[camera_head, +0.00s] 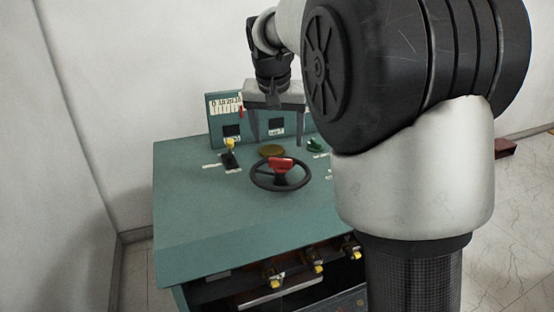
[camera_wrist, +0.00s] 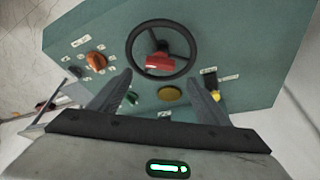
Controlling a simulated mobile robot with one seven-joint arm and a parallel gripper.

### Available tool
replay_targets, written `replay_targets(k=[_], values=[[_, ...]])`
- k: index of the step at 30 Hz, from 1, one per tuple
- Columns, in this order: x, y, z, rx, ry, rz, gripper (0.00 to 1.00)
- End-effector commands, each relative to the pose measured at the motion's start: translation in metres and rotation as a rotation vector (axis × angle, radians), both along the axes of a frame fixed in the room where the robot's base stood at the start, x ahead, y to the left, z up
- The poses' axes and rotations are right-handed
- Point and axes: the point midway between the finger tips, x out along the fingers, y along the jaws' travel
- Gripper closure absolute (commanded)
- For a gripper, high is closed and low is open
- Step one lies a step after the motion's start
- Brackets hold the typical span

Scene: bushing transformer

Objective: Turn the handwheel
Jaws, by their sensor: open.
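The handwheel (camera_head: 280,176) is a black ring with a red part at its centre, on the green top of a console (camera_head: 200,215). In the wrist view the handwheel (camera_wrist: 162,50) lies beyond my fingertips, near the top middle, with its red part (camera_wrist: 158,63) toward me. My gripper (camera_head: 277,138) is above the console, behind the handwheel in the head view. Its two fingers are spread and point down, with nothing between them. In the wrist view my gripper (camera_wrist: 163,82) is apart from the wheel rim.
A round brass-coloured disc (camera_wrist: 170,94) lies beside the wheel. A yellow-tipped lever (camera_head: 230,146), a green knob (camera_head: 316,146) and an orange knob (camera_wrist: 96,61) are nearby. An upright panel (camera_head: 222,118) stands at the back. The left front of the top is clear.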

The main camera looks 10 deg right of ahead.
Motion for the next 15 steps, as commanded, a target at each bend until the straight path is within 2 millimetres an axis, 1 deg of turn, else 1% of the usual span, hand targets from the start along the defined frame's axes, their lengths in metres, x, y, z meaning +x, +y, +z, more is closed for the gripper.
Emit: replay_targets(k=[1,6,12,15], values=[[0.004,-0.002,-0.015,-0.002,0.004,-0.001,0.3],[0.017,-0.006,-0.047,0.0,0.003,-0.003,0.3],[0.028,-0.01,-0.073,-0.001,0.002,-0.001,0.3],[0.031,-0.011,-0.08,0.0,0.0,-0.001,0.3]])
